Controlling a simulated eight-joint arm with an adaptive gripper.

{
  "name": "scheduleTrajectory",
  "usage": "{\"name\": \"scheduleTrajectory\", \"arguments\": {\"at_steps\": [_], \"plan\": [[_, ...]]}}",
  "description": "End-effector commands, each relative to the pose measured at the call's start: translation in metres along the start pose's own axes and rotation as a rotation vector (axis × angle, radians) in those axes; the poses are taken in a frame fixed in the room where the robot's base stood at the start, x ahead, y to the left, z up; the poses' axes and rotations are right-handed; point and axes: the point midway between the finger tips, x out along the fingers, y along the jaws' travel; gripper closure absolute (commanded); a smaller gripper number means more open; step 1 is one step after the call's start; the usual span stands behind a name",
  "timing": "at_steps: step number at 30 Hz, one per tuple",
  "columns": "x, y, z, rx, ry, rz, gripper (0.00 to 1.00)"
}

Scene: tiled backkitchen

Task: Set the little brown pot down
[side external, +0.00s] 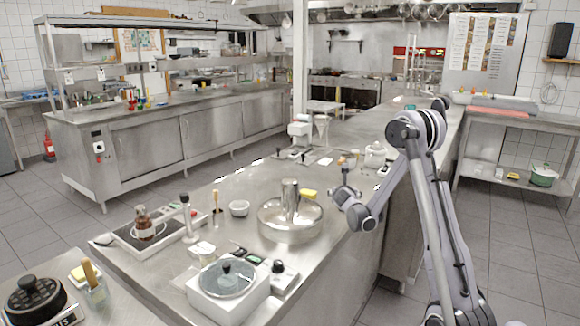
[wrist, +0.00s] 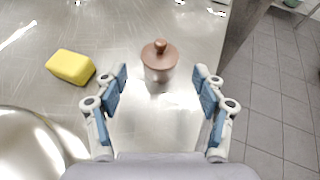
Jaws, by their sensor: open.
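The little pot (wrist: 159,70), with a brown lid and round knob and a paler, shiny body, stands upright on the steel counter in the wrist view. It lies ahead of my gripper (wrist: 160,90), roughly centred between the two blue-padded fingers. The fingers are spread wide, and neither appears to touch the pot. In the side view the brown top of the pot (side external: 343,161) shows small just behind my gripper (side external: 345,190), near the counter's right edge. My gripper partly hides the pot's body there.
A yellow sponge (wrist: 70,66) lies left of the pot. A wide round steel pan (side external: 290,232) stands nearer on the counter, left of my gripper. The counter drops to the tiled floor (wrist: 275,90) on the right. Bare steel (wrist: 110,25) shows beyond the sponge.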

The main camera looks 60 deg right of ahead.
Motion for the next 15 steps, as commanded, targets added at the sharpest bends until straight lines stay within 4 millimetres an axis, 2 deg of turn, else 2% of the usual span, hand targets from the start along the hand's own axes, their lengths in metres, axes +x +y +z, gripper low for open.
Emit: {"name": "scheduleTrajectory", "arguments": {"at_steps": [1,6,12,15], "plan": [[-0.010,0.000,0.000,0.000,0.000,0.002,0.30],[-0.033,0.000,0.000,0.000,0.000,0.001,0.30],[-0.046,0.001,0.000,0.005,0.001,0.003,0.30],[-0.057,0.008,0.001,0.063,0.015,0.019,0.30]]}}
